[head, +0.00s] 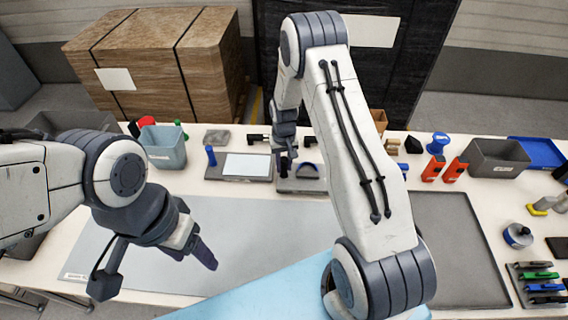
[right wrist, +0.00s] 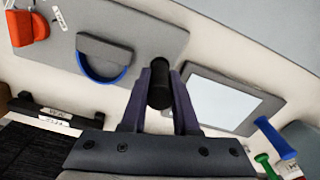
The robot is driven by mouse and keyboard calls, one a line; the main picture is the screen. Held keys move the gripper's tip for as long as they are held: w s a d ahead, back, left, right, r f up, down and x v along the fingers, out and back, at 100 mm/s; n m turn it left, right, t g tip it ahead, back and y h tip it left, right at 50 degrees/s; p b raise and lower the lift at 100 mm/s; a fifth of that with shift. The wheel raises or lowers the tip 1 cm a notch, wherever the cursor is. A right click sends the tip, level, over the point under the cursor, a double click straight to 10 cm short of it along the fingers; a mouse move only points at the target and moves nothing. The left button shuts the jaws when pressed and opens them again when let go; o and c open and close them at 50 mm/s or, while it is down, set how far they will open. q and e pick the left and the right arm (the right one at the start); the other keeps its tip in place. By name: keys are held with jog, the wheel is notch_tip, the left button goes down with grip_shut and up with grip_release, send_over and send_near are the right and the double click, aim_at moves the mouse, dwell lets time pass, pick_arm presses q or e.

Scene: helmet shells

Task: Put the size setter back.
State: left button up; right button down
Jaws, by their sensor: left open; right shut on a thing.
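My right gripper (right wrist: 160,90) is shut on a black round-ended piece, which looks like the size setter (right wrist: 159,92). In the head view my right gripper (head: 285,162) is low at the back of the table, by the grey plate (head: 303,186). The gripper hides most of the piece there. In the right wrist view the grey plate (right wrist: 165,35) carries a dark half-round block with a blue curved edge (right wrist: 102,58), left of the held piece. I cannot tell whether the held piece touches the plate. My left gripper (head: 207,258) is open and empty over the grey mat (head: 255,225).
A light-blue bin (head: 165,150) stands further left. The dark mat (head: 450,245) looks clear.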

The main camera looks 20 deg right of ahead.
jog(key=shift+f, duration=0.2)
jog(key=c, duration=0.7)
grip_release()
jog(key=shift+o, duration=0.2)
jog(key=shift+r, duration=0.15)
